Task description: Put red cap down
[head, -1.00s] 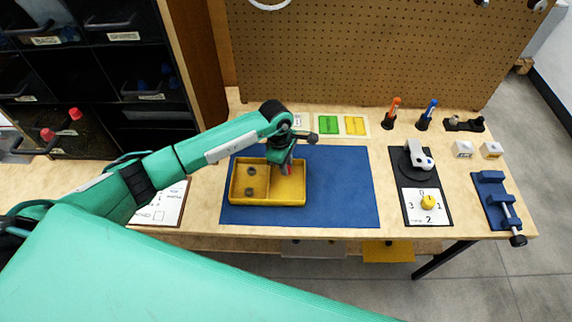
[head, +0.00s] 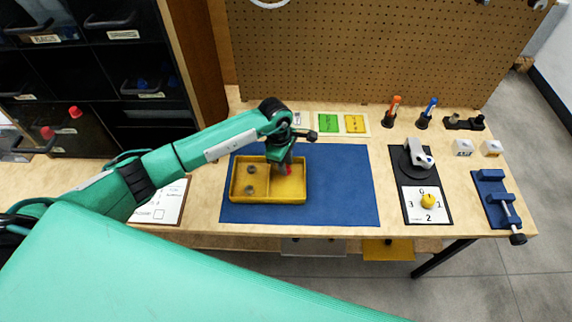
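A small red cap (head: 287,171) shows in the right compartment of the yellow tray (head: 268,202), directly under my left gripper (head: 285,164). The gripper points down at the back of that compartment, and its fingers are small and partly hidden by the wrist. I cannot tell whether the fingers are shut on the cap or apart from it. The tray lies on the blue mat (head: 345,190). Its left compartment holds two small dark round parts (head: 250,188). My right gripper is not in view.
To the right are a black board with a yellow dial (head: 428,201) and a blue clamp (head: 493,190). Orange (head: 393,112) and blue (head: 428,114) markers stand at the back. A clipboard (head: 162,205) lies left of the mat. The mat's right half is clear.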

